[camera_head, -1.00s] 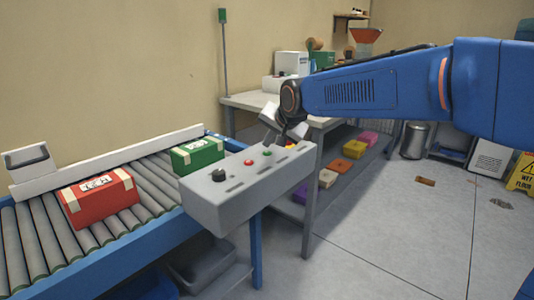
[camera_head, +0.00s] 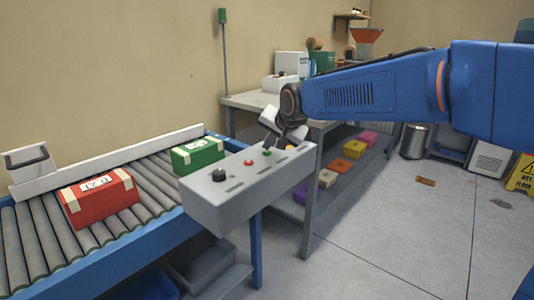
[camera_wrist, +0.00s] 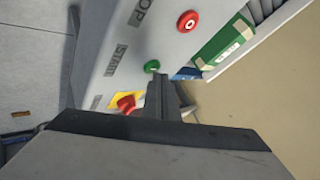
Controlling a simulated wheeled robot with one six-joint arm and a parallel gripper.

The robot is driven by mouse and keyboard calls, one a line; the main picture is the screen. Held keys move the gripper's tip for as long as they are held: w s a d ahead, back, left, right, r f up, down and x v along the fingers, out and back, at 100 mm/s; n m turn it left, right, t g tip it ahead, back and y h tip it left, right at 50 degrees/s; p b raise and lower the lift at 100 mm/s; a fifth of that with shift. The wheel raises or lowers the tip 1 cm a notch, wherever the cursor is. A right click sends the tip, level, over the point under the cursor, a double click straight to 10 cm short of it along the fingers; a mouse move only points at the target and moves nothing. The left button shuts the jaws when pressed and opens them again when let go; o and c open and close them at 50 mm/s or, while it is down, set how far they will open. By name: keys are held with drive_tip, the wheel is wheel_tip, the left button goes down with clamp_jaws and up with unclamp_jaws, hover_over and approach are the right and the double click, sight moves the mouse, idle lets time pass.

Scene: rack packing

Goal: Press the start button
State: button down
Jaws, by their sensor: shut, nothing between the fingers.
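The grey control box (camera_head: 235,198) stands beside the conveyor. On its top are a black knob (camera_head: 218,175), a red button (camera_head: 248,162) and a green button (camera_head: 266,152). In the wrist view the green button (camera_wrist: 152,66) sits beside a START label (camera_wrist: 117,59), and the red button (camera_wrist: 187,21) by a STOP label (camera_wrist: 141,12). A red knob on a yellow plate (camera_wrist: 126,102) is nearby. My gripper (camera_head: 271,144) is shut and empty, its tips right by the green button. In the wrist view the tips (camera_wrist: 157,82) appear just below it; I cannot tell whether they touch.
A red box (camera_head: 98,198) and a green box (camera_head: 197,154) lie on the roller conveyor (camera_head: 45,235). A grey table (camera_head: 245,100) stands behind the control box, with coloured packs on its lower shelf.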

sight(269, 154)
drive_tip(key=shift+f, duration=0.4)
idle(0.8)
drive_tip(key=shift+r, duration=0.8)
drive_tip(key=shift+r, duration=2.5)
